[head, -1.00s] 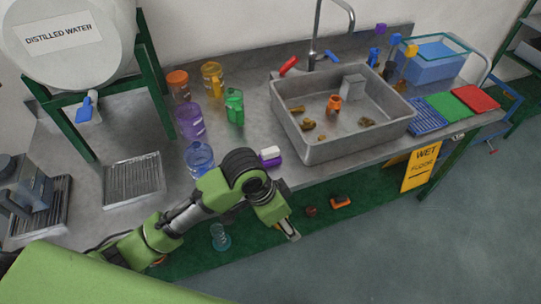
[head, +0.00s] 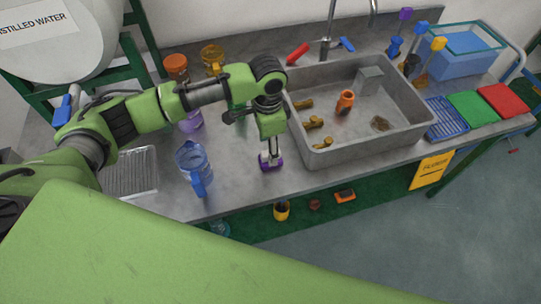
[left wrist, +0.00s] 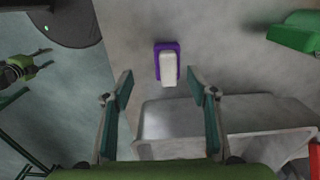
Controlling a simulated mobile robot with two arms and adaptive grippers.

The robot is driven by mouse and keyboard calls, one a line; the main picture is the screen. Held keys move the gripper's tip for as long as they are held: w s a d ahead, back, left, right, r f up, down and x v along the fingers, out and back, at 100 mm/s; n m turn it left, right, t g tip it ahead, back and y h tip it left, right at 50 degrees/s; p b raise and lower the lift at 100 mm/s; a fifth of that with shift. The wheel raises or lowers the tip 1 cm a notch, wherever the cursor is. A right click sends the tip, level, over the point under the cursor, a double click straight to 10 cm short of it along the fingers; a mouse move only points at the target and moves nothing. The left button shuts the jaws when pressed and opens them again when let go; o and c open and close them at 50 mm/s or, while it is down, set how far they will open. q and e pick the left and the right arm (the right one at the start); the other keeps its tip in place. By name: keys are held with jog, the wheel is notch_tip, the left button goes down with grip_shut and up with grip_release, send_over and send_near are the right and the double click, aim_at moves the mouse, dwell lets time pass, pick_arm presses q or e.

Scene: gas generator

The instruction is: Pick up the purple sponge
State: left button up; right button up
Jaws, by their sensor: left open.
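The purple sponge (head: 272,167) has a white layer and lies on the grey counter, left of the sink, near the front edge. In the left wrist view the sponge (left wrist: 168,65) lies between the lines of the two fingers, white side toward the camera. My left gripper (head: 269,155) is over the sponge and partly hides it in the head view. In the left wrist view the left gripper (left wrist: 159,73) is open, with nothing held between its fingers. I cannot tell how far the fingertips are above the counter. My right gripper is not in view.
The sink (head: 325,158) stands right of the sponge, its wall close to the gripper. A blue pitcher (head: 193,165) stands left. Purple and orange containers stand behind my arm. A blue rack (head: 446,118) lies right of the sink.

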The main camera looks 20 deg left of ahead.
pick_arm(q)
jog(key=shift+w+f, duration=0.2)
jog(key=shift+f, duration=0.45)
jog(key=shift+w+f, duration=0.2)
jog(key=shift+f, duration=0.4)
jog(key=shift+w+f+p, duration=0.15)
jog(key=shift+f+p, duration=0.15)
jog(key=shift+f, duration=0.25)
jog(key=shift+w+f+p, duration=0.15)
jog(key=shift+f+p, duration=0.15)
jog(key=shift+f, duration=0.2)
notch_tip(320, 180, down, 2)
jog(key=shift+w+f, duration=0.15)
jog(key=shift+f, duration=0.05)
jog(key=shift+w+f+p, duration=0.1)
jog(key=shift+f+p, duration=0.2)
jog(key=shift+f, duration=0.2)
jog(key=c, duration=1.1)
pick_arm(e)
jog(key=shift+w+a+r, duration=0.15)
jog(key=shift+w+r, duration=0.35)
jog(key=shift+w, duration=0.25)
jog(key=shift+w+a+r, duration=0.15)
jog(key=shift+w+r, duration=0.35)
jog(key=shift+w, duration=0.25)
